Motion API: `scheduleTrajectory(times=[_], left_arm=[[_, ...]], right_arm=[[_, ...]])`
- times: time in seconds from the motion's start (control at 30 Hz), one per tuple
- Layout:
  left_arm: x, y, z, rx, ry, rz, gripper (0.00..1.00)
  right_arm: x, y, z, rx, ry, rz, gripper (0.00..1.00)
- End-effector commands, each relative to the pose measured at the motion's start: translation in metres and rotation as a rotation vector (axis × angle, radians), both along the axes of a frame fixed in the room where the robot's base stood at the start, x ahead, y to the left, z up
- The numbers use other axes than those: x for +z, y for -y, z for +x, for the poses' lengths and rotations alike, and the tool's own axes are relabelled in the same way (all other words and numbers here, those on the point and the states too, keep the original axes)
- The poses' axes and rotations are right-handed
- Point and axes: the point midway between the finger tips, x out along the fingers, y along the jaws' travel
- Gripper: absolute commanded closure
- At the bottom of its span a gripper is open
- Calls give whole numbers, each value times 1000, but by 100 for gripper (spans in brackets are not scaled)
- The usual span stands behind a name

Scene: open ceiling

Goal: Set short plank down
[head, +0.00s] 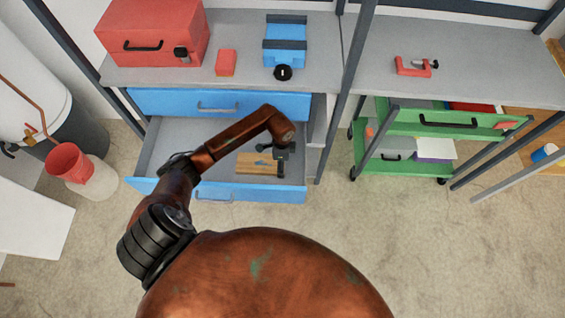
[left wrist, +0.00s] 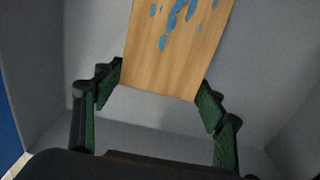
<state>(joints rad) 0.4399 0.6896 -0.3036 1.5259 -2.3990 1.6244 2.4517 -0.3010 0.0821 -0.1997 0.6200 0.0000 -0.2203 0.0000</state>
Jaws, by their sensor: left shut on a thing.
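The short plank (head: 256,164) is light wood with blue paint marks. In the head view it is inside the outline of the open blue drawer (head: 172,150); I cannot tell whether it touches the drawer floor. My left gripper (head: 283,158) is at the plank's right part. In the left wrist view my left gripper (left wrist: 160,90) has a finger at each side edge of the plank (left wrist: 175,62) and is shut on it. The plank's far end is cut off at the top of that view. My right gripper is not in view.
A shut blue drawer (head: 255,104) lies above the open one, under a grey worktop (head: 150,75). The worktop holds a red toolbox (head: 150,30), a red block (head: 226,62) and a blue vise (head: 285,45).

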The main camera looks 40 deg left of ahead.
Motion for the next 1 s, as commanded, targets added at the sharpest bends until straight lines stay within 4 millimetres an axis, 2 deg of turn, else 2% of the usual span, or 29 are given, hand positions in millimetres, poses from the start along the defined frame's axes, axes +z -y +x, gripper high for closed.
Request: scheduleTrajectory(times=[0.3,0.33,0.57,0.87,1.0], left_arm=[[-1,0,1,0,2,0,67],[-1,0,1,0,2,0,34],[-1,0,1,0,2,0,18],[0,0,1,0,2,0,18],[14,0,2,-1,7,1,18]], right_arm=[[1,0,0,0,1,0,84],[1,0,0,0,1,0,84],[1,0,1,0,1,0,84],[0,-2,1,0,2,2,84],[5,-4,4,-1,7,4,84]])
